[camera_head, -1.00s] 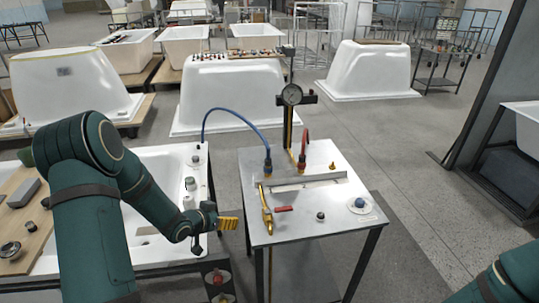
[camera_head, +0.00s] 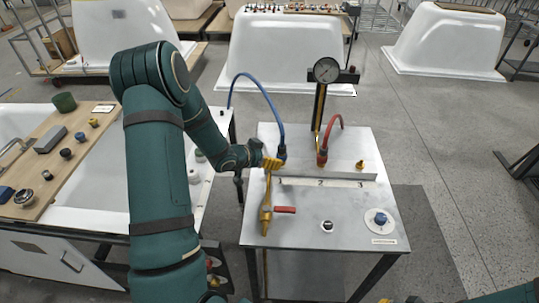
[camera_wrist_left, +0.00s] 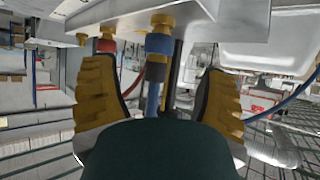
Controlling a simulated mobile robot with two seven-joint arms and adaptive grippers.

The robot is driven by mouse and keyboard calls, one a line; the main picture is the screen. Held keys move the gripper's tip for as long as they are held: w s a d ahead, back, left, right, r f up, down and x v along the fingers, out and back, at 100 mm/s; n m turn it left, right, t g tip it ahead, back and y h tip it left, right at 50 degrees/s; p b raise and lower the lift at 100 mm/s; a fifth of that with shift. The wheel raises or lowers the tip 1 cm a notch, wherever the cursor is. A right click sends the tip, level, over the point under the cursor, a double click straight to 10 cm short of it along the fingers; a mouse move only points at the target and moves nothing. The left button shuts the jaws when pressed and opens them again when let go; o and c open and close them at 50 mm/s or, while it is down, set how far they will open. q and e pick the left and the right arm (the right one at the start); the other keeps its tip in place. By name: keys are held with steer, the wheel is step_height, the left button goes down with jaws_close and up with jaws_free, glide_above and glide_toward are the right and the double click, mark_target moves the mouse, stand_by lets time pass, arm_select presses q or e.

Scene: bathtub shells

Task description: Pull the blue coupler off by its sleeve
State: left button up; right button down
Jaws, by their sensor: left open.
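The blue coupler (camera_head: 281,152) sits at the left end of the rail on the metal bench, at station 1, with a blue hose rising from it. My left gripper (camera_head: 271,162) is at its left side, with yellow fingers. In the left wrist view, the blue coupler (camera_wrist_left: 159,44) and its dark lower part lie between the two open fingers (camera_wrist_left: 158,72), with a gap on both sides. A brass fitting (camera_wrist_left: 162,21) is at its end. My right gripper (camera_head: 390,300) barely shows at the bottom edge; its fingers are cut off.
A red coupler (camera_head: 322,156) with a red hose and a gauge (camera_head: 327,70) on a post stand close to the right. A brass valve with a red lever (camera_head: 285,210) is in front. The metal bench (camera_head: 345,205) has bare room around its front middle.

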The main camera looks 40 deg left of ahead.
mark_target(278, 156)
arm_select(q)
steer(key=b+x, duration=0.2)
steer(key=x, duration=0.2)
steer(key=shift+w+d+f, duration=0.15)
steer(key=shift+w+f, duration=0.1)
steer(key=shift+f, duration=0.1)
steer(key=shift+b+x, duration=0.35)
steer(key=shift+x, duration=0.7)
steer(key=shift+w+r, duration=0.1)
steer(key=shift+r, duration=0.05)
